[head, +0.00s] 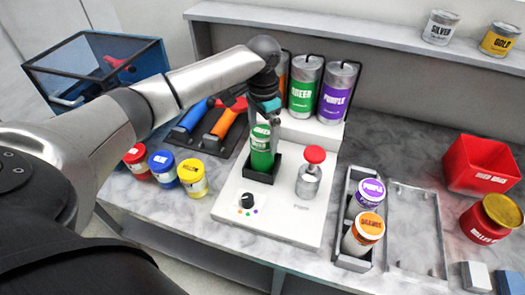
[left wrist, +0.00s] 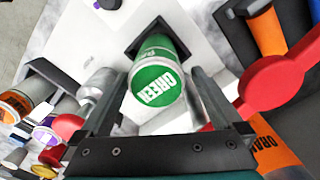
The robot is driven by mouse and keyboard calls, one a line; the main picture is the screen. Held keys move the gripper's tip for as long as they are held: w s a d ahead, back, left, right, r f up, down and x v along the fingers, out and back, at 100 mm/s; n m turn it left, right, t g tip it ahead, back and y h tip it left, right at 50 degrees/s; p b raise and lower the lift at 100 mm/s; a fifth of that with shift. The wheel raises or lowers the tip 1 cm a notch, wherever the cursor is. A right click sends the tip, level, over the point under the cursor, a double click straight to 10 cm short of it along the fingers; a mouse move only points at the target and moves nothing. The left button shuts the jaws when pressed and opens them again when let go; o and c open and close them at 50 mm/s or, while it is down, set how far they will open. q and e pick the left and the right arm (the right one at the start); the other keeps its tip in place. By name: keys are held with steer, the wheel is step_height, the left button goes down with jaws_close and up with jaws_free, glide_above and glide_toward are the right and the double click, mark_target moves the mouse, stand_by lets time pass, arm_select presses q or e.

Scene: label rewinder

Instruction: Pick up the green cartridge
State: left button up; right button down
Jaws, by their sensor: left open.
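The green cartridge (head: 261,150) stands upright in a dark square socket on the white press base (head: 225,215). In the left wrist view its round lid, marked GREEN (left wrist: 157,85), faces the camera between my fingers. My left gripper (head: 270,118) is above the cartridge with its fingers pointing down. In the left wrist view the left gripper (left wrist: 160,88) is open, one finger on either side of the lid. I cannot tell whether either finger touches it. My right gripper is not in view.
A red-topped plunger (head: 312,172) stands beside the socket. Large cans, including a green one (head: 304,88) and a purple one (head: 337,92), stand behind. Small jars (head: 192,176) are at left. A grey tray (head: 340,258) holds purple and orange cartridges at right. A red bin (head: 482,165) stands further right.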

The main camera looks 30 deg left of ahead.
arm_select(q)
steer(key=shift+s+d+f, duration=0.1)
steer(key=shift+f, duration=1.3)
steer(key=shift+s+f, duration=0.1)
steer(key=shift+f, duration=1.25)
steer(key=shift+c, duration=0.2)
jaws_close()
steer(key=shift+r, duration=0.1)
